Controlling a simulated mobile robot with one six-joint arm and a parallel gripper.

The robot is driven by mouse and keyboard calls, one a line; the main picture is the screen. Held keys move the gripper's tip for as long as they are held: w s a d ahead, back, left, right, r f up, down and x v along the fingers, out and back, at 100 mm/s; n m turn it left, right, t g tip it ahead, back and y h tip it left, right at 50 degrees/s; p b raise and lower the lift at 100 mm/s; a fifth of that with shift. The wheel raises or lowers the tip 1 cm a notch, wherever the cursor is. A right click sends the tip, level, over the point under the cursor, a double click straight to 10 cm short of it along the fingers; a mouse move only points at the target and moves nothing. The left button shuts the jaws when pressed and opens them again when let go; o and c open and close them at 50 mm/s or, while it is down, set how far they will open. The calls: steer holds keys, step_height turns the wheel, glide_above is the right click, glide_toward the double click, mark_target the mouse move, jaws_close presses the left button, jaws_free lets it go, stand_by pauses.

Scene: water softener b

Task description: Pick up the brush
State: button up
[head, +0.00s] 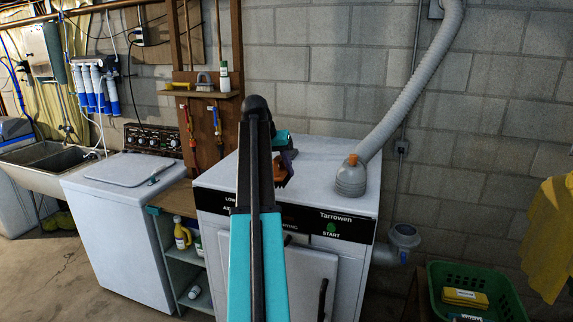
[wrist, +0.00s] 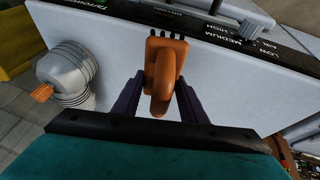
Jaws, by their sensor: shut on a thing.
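The brush (wrist: 161,76) is orange with a rounded handle and dark bristles at its far end. In the wrist view it sits between the two purple fingers of my gripper (wrist: 160,98), which is shut on it. In the head view the brush (head: 279,174) shows small beside my arm, at the top of the white dryer, with my gripper (head: 287,156) on it. My arm hides part of the gripper and brush there. I cannot tell whether the brush touches the dryer top (head: 327,160).
A grey bottle with an orange cap (head: 351,180) stands on the dryer's right side, also in the wrist view (wrist: 70,72). A ribbed hose (head: 408,85) runs up behind it. A white washer (head: 115,215) stands left. A green basket (head: 505,306) sits lower right.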

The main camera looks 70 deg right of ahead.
mark_target(282, 177)
steer(key=shift+w+a+r+p, duration=0.2)
steer(key=shift+a+p, duration=0.15)
steer(key=shift+a, duration=1.05)
steer(key=shift+w+a+r+p, duration=0.15)
steer(key=shift+a+p, duration=0.2)
steer(key=shift+a, duration=1)
steer(key=shift+f, duration=0.1)
